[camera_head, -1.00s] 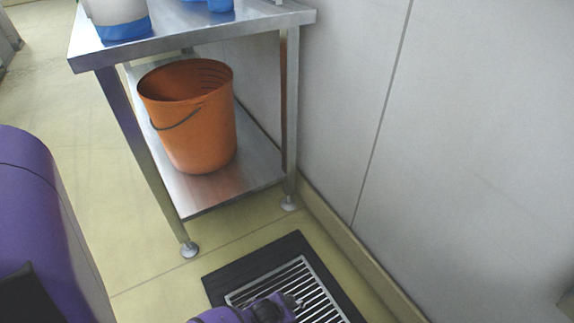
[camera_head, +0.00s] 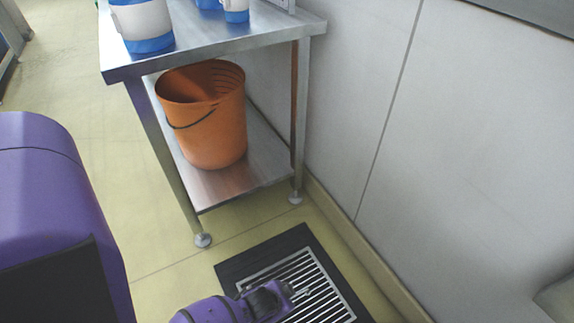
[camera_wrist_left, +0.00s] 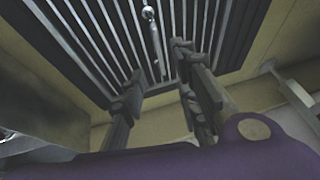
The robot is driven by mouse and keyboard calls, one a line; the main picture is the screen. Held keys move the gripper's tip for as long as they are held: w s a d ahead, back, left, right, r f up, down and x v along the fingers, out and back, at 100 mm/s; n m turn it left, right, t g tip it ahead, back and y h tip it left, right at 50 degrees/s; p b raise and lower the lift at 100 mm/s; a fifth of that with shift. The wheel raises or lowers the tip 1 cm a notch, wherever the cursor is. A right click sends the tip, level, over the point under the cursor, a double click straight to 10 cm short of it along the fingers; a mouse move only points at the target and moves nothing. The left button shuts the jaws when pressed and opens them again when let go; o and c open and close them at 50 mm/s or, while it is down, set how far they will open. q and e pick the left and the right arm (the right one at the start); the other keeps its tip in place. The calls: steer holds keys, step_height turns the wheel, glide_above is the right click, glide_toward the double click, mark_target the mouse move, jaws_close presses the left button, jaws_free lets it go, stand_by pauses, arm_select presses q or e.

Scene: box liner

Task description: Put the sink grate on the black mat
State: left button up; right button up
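The sink grate (camera_head: 325,298), a metal frame with parallel bars, lies on the black mat (camera_head: 232,267) on the floor, with mat showing around it. My left gripper (camera_head: 302,293) is over the grate in the head view, its wrist hiding the near part. In the left wrist view, the gripper's fingers (camera_wrist_left: 157,78) are spread apart, with the grate's bars (camera_wrist_left: 205,20) and a slim metal handle-like piece (camera_wrist_left: 153,35) beyond the gap. The fingers do not visibly hold anything. My right gripper is not in view.
A steel table (camera_head: 235,40) stands beyond the mat, with blue-and-white containers (camera_head: 142,22) on top and an orange bucket (camera_head: 212,125) on its lower shelf. A pale wall (camera_head: 460,150) runs along the right, close to the mat.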

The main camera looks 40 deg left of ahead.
arm_select(q)
steer(key=s+d+r+n, duration=0.1)
steer(key=s+r, duration=0.2)
steer(key=s, duration=0.7)
steer(key=s+d+r, duration=0.2)
steer(key=s+r, duration=0.1)
steer(key=s, duration=0.8)
steer(key=s+r+n, duration=0.2)
steer(key=s+r, duration=0.7)
steer(key=s, duration=0.1)
steer(key=shift+s+a+r+h, duration=0.15)
steer(key=shift+s+r+h, duration=0.05)
steer(key=shift+r+h, duration=0.15)
